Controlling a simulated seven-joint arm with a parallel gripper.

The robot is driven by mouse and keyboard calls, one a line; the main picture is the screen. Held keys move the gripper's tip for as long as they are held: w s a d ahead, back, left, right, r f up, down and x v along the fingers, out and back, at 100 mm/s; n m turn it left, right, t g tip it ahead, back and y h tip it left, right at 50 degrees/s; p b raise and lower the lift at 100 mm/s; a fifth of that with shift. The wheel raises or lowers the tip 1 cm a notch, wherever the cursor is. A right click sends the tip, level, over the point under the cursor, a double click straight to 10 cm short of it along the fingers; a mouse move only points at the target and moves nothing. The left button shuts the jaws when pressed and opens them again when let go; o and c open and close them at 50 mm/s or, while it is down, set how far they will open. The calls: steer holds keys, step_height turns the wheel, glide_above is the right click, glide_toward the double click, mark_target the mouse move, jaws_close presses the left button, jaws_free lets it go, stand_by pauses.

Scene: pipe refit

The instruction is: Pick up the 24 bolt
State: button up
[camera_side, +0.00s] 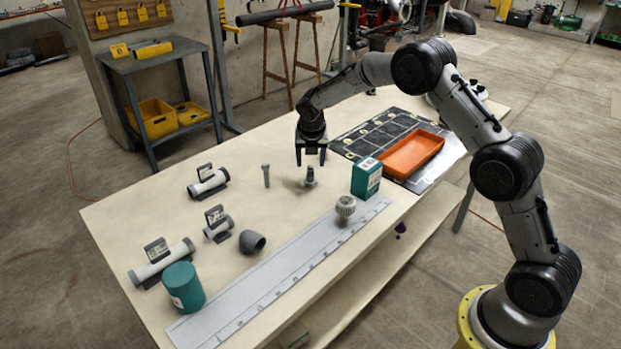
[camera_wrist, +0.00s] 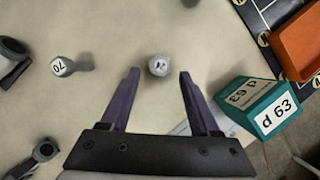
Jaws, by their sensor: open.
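My gripper (camera_side: 311,161) is open and points down over the table, with nothing between its fingers in the side view. A small grey bolt (camera_side: 310,178) stands just below it. In the wrist view this bolt (camera_wrist: 158,66) shows between the two purple-grey fingertips (camera_wrist: 159,76), apart from both; the mark on its top is too small to read surely. A second bolt (camera_side: 266,174) stands to the left, outside the fingers.
A teal box (camera_side: 366,178) marked d 63 in the wrist view (camera_wrist: 262,107) stands right of the gripper. An orange tray (camera_side: 412,153) lies behind it. A ribbed fitting (camera_side: 346,205) stands on the grey ruler strip (camera_side: 277,284). Pipe pieces (camera_side: 208,184), an elbow (camera_side: 252,241) and a teal cylinder (camera_side: 184,288) are left.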

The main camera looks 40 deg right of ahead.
mark_target(310, 166)
steer(key=shift+x, duration=2.8)
jaws_close()
steer(key=shift+w+r, duration=0.1)
